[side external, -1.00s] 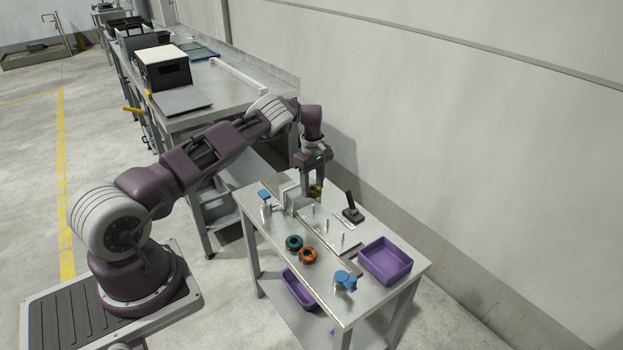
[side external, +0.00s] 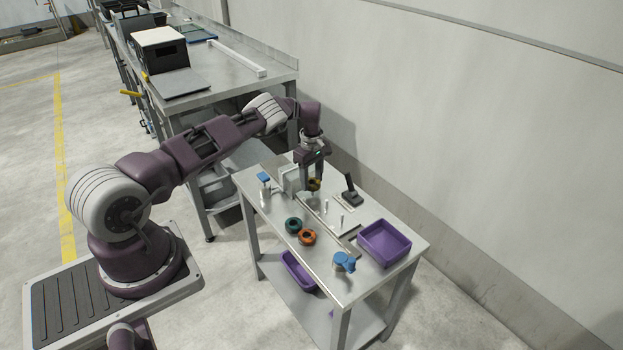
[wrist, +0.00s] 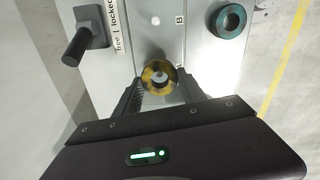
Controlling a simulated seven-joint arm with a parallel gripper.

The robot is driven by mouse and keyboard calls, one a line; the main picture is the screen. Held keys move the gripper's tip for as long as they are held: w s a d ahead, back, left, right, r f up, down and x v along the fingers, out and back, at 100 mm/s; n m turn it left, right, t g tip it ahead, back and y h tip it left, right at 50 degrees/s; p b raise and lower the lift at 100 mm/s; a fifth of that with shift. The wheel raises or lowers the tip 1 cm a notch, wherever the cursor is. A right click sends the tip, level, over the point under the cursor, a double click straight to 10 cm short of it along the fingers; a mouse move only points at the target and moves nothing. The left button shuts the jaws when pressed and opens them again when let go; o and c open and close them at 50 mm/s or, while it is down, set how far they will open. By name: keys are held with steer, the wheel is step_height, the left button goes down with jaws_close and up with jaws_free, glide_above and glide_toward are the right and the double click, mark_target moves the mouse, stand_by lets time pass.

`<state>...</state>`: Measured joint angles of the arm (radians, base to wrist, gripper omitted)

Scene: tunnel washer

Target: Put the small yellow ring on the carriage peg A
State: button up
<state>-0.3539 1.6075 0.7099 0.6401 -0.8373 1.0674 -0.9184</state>
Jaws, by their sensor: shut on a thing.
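My gripper (side external: 314,184) is shut on the small yellow ring (wrist: 147,76), with one finger on each side in the wrist view (wrist: 160,88). The ring (side external: 314,186) is low over the flat metal carriage (side external: 340,233), at the end near the grey block. Something grey shows through its hole; I cannot tell whether the peg is inside it. Two upright pegs stand clear of the gripper, the nearer-to-ring one (side external: 325,206) and another (side external: 341,222). The wrist view shows a pale peg top (wrist: 155,20) beside a label B (wrist: 180,20). A second label beside the ring is mostly hidden.
A black lever (side external: 350,190) with a "free | locked" label (wrist: 118,28) stands beside the carriage. Green (side external: 293,225) and orange (side external: 307,237) rings lie on the near side. A purple bin (side external: 371,250), a blue-topped item (side external: 344,262) and a grey block (side external: 288,180) also stand there.

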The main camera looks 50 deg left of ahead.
steer(key=shift+f, duration=0.1)
stand_by(0.3)
steer(key=shift+f, duration=0.8)
steer(key=shift+f, duration=0.1)
steer(key=shift+a+f, duration=0.1)
steer(key=shift+f, duration=0.5)
steer(key=shift+f, duration=0.1)
stand_by(0.4)
steer(key=o, duration=1.8)
